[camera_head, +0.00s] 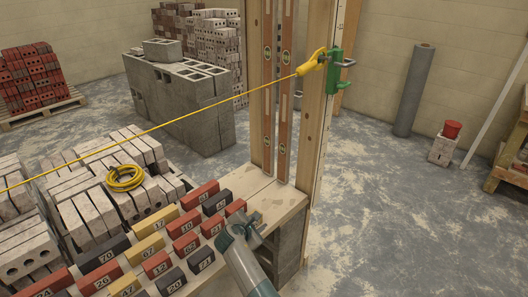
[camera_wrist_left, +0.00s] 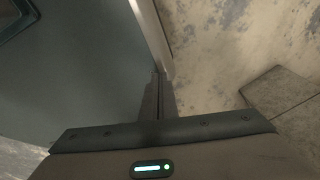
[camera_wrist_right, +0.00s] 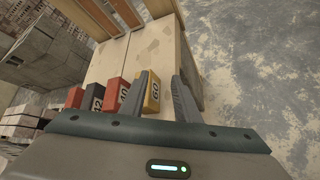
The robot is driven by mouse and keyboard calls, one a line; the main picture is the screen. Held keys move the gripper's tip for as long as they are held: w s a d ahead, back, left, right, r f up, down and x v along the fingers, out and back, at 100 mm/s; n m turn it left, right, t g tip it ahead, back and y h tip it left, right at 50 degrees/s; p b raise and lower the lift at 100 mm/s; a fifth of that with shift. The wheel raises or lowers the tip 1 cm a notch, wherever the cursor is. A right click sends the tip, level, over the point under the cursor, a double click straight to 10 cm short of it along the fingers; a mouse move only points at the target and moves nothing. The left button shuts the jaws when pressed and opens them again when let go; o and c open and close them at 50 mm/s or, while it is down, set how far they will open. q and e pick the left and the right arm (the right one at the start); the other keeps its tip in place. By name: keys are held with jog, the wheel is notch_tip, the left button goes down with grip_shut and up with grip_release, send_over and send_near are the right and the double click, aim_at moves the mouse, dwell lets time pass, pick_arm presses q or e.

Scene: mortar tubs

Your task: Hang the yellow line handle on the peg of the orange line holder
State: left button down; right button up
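The yellow line handle (camera_head: 312,63) is high up at the wooden post in the head view, beside a green line holder (camera_head: 335,72) fixed to that post. It seems to touch or hang on the green holder; I cannot tell exactly. A taut yellow line runs from it down to the left. I see no orange line holder. My right gripper (camera_head: 247,222) is low over the bench end, open; in the right wrist view its fingers (camera_wrist_right: 166,95) are apart, with a yellow block numbered 60 (camera_wrist_right: 152,92) near the left one. My left gripper (camera_wrist_left: 158,98) is shut and empty, outside the head view.
Numbered red, yellow and dark blocks (camera_head: 155,265) lie in rows on the bench. A yellow coil (camera_head: 124,178) rests on pale bricks. Two long spirit levels (camera_head: 287,90) stand by the post. Grey blocks (camera_head: 180,100) are stacked behind.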

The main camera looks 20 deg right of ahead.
aim_at(312, 64)
jog(key=w+d+r+n+h, duration=0.1)
jog(key=w+r+h, duration=0.15)
jog(key=r, duration=0.65)
jog(key=w+d+r+n+h, duration=0.1)
jog(key=w+r, duration=0.3)
jog(key=r, duration=0.5)
pick_arm(q)
jog(key=shift+w+d+f+b, duration=0.15)
jog(key=shift+w+f+b, duration=0.2)
jog(key=shift+w, duration=0.25)
pick_arm(e)
jog(key=s+r+g+h, duration=0.2)
jog(key=r, duration=1.6)
jog(key=s+d+r+g+h, duration=0.1)
jog(key=s+r+g+h, duration=0.1)
jog(key=r, duration=1.7)
jog(key=shift+s+r+h, duration=0.15)
jog(key=shift+s+h, duration=0.45)
jog(key=shift+h, duration=0.25)
